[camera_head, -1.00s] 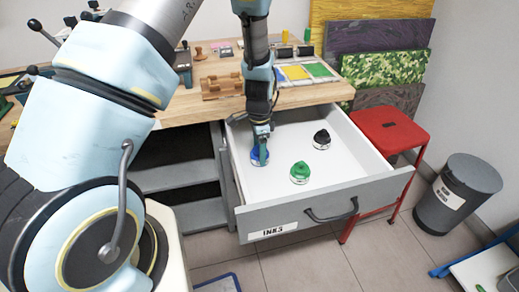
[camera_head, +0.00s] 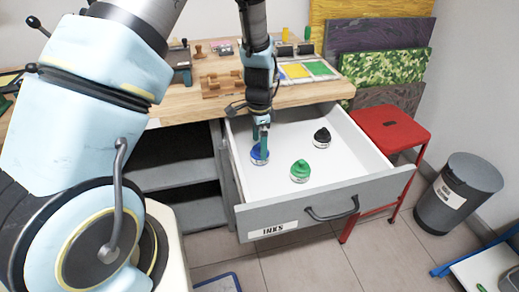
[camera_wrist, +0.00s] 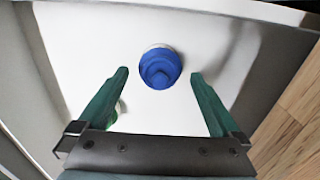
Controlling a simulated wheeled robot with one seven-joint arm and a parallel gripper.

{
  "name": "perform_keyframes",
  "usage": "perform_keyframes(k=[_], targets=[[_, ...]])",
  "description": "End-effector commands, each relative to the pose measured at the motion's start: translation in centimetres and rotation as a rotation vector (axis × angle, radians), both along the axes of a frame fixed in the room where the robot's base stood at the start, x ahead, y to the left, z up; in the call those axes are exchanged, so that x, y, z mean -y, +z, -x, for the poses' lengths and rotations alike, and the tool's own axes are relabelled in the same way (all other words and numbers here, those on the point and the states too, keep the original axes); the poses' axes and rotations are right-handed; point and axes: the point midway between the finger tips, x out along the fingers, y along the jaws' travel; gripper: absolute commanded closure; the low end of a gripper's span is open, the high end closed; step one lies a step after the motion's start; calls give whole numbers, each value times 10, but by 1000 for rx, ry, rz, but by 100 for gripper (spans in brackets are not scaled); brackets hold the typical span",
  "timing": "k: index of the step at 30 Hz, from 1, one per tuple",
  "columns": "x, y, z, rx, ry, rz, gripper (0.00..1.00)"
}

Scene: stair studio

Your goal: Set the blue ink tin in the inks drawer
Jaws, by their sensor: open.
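The blue ink tin (camera_head: 259,156) stands upright on the white floor of the open inks drawer (camera_head: 268,233), at its left side. In the wrist view the blue tin (camera_wrist: 160,68) shows just beyond and between my fingertips, with a gap on each side. My gripper (camera_head: 261,137) is open above the tin, fingers pointing down; it also shows in the wrist view (camera_wrist: 160,76). Nothing is held. My fingers hide part of the tin in the head view.
A green tin (camera_head: 300,172) and a black tin (camera_head: 322,138) stand in the same drawer. The workbench (camera_head: 200,102) is behind, with stamps and colour pads. A red stool (camera_head: 390,130) and a grey bin (camera_head: 457,193) stand right.

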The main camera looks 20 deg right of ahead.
Motion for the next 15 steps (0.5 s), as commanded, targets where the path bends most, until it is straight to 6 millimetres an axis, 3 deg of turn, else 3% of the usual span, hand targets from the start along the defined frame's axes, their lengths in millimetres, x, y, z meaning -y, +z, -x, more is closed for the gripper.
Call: perform_keyframes(k=[9, 15], targets=[[1, 62, -1, 3, 1, 4, 0], [1, 86, -1, 2, 0, 2, 0]])
